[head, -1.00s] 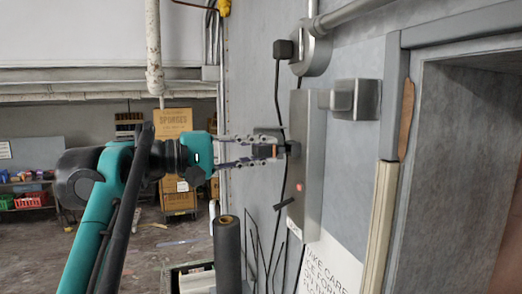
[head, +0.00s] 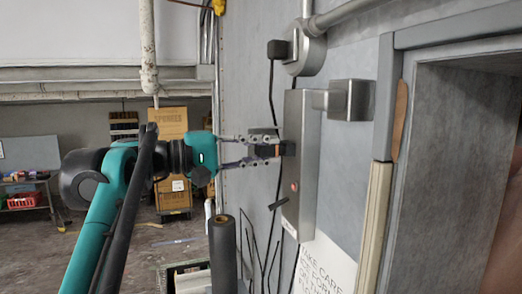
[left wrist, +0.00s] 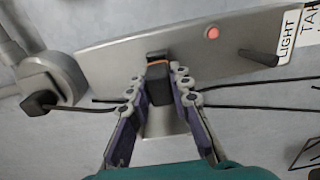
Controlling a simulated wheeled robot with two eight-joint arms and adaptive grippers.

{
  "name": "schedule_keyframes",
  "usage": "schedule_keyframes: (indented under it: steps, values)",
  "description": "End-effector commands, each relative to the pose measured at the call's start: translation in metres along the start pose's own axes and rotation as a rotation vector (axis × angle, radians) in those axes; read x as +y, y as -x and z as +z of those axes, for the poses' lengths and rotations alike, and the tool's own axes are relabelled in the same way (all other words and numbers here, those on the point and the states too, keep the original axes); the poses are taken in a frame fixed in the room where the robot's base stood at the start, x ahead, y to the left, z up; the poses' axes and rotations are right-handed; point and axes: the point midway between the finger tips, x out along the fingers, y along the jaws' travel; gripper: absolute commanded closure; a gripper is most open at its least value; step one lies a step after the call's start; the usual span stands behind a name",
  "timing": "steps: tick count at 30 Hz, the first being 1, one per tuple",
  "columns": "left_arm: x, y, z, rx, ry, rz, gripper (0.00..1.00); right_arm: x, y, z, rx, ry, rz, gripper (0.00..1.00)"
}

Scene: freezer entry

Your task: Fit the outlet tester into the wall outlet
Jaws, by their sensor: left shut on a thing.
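The outlet tester is a small black block with an orange band, seen in the head view (head: 269,151) and left wrist view (left wrist: 159,84). My left gripper (head: 266,148) is shut on it, one finger on each side; the gripper also shows in the left wrist view (left wrist: 159,90). The tester's front end meets a black block, which appears to be the wall outlet (head: 289,148), on the long grey metal panel (head: 302,185). The outlet's face is hidden behind the tester, and I cannot tell whether the prongs are inside. My right gripper is not in view.
The panel also carries a red button (left wrist: 212,32) and a dark lever (left wrist: 259,57). A black cable runs down behind the gripper from a black plug (head: 278,49). A grey metal box (head: 350,99) and door frame stand right. A dark roll (head: 223,250) stands below the gripper.

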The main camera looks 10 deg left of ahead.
Motion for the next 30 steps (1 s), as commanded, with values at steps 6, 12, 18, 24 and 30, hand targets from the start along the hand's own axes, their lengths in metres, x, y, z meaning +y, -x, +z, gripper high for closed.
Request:
schedule_keyframes:
  steps: [6, 12, 18, 24, 30]
  values:
    - [0.0, -0.005, 0.0, -0.001, 0.0, 0.0, 1.0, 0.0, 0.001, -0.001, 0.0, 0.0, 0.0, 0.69]
    - [0.0, -0.01, 0.0, -0.001, 0.0, 0.0, 1.0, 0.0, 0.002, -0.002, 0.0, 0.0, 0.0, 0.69]
    - [0.0, -0.013, 0.0, 0.0, 0.0, 0.001, 1.0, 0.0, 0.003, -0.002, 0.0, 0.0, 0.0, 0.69]
    - [0.0, -0.014, 0.0, 0.0, 0.0, 0.001, 0.59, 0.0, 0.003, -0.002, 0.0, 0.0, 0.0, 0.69]
    - [0.0, -0.014, 0.0, 0.0, 0.0, 0.0, 0.56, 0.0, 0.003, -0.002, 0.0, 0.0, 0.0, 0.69]
